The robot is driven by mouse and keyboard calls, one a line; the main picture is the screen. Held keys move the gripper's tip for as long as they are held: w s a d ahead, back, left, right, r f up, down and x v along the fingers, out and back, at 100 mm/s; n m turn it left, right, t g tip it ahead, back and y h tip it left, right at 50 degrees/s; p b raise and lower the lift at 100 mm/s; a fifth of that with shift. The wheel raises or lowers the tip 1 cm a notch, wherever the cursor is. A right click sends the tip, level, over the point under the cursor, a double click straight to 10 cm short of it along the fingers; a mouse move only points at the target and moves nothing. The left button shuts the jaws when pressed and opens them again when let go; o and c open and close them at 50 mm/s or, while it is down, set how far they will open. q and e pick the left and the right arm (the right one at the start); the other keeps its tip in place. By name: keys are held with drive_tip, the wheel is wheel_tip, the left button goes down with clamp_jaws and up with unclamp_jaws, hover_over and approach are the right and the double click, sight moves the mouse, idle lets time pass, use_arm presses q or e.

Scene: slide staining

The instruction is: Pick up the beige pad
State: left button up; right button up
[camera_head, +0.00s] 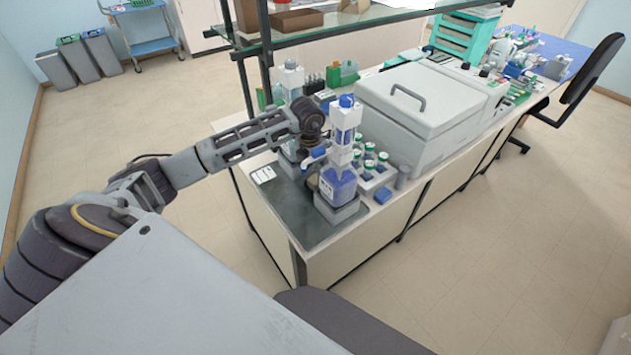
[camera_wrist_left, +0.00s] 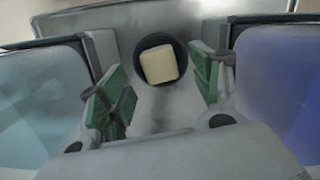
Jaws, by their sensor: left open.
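The beige pad (camera_wrist_left: 159,64) shows in the left wrist view as a small pale block with rounded corners. It sits in or on a dark round dish (camera_wrist_left: 177,47). My left gripper (camera_wrist_left: 160,95) is open, with a green-faced finger on each side and the pad beyond the tips, between them in the picture. Nothing is between the fingers. The pad cannot be made out there. My right gripper is not in view.
A dispenser bottle with blue contents (camera_head: 339,185) stands close beside my left gripper, with another dispenser (camera_head: 290,82) behind. Green-capped bottles (camera_head: 370,160) and a large lidded grey box (camera_head: 425,115) stand to the right. The dark mat (camera_head: 300,222) has bare room at the front.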

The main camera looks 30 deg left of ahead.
sight(315, 179)
use_arm(q)
drive_tip(key=shift+w+f, duration=0.15)
drive_tip(key=shift+f, duration=1.35)
drive_tip(key=shift+c, duration=0.4)
drive_tip(key=c, duration=0.8)
